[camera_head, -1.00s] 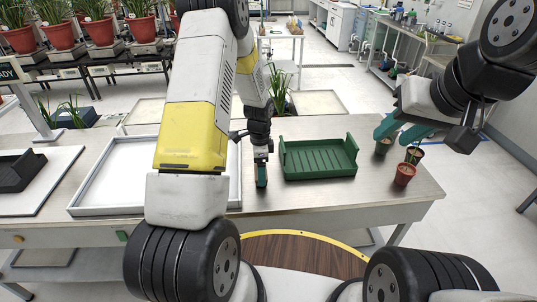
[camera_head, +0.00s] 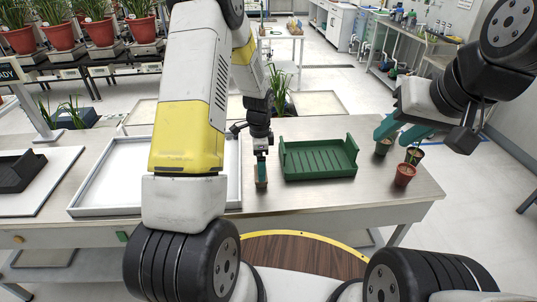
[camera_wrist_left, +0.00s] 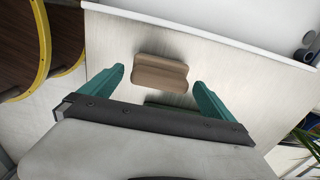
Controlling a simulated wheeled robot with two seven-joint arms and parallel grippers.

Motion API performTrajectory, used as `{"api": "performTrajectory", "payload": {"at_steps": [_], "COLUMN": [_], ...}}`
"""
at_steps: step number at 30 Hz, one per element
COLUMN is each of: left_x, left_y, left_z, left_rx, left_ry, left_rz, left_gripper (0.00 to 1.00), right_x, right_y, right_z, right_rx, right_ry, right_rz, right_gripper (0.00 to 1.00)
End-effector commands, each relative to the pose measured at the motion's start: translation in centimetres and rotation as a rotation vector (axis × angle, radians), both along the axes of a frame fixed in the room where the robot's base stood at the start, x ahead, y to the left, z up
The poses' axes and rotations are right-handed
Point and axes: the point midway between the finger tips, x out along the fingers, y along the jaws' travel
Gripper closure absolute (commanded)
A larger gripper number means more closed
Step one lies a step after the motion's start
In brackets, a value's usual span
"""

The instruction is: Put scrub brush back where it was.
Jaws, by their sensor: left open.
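The scrub brush shows in the left wrist view as a wooden block (camera_wrist_left: 160,73) lying on the metal table between the white tray and the green tray. It also shows in the head view (camera_head: 262,184), just below my left gripper. My left gripper (camera_head: 261,168) points down over it. In the left wrist view the two green fingers (camera_wrist_left: 158,90) are spread apart, with the brush between and beyond them, not gripped. My right gripper (camera_head: 402,135) is at the right, above the small pots, with its green fingers apart.
A green slatted tray (camera_head: 319,174) stands right of the brush. A white shallow tray (camera_head: 105,186) lies to the left. Small pots, including a red one (camera_head: 404,175), stand at the table's right end. A black holder (camera_head: 22,172) sits at far left.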

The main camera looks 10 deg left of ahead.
Motion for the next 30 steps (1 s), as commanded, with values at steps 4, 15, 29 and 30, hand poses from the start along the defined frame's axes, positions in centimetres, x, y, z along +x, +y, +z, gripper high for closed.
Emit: {"api": "performTrajectory", "payload": {"at_steps": [4,15,29,30], "left_x": [0.1,0.0,-8.7,-10.0], "left_y": [0.0,0.0,-0.6,-0.7], "left_z": [3.6,8.5,25.0,26.3], "left_rx": [-0.001,-0.002,-0.14,-0.164], "left_ry": [-0.005,-0.005,-0.218,-0.238], "left_rz": [0.0,0.007,0.546,0.605], "left_gripper": [0.0,0.0,0.0,0.0], "right_x": [0.0,0.0,0.0,0.0], "right_y": [0.0,0.0,0.0,0.0], "right_z": [0.0,0.0,0.0,0.0], "right_rx": [0.0,0.0,0.0,0.0], "right_ry": [0.0,0.0,0.0,0.0], "right_rz": [0.0,0.0,0.0,0.0], "right_gripper": [0.64,0.64,0.64,0.64]}}
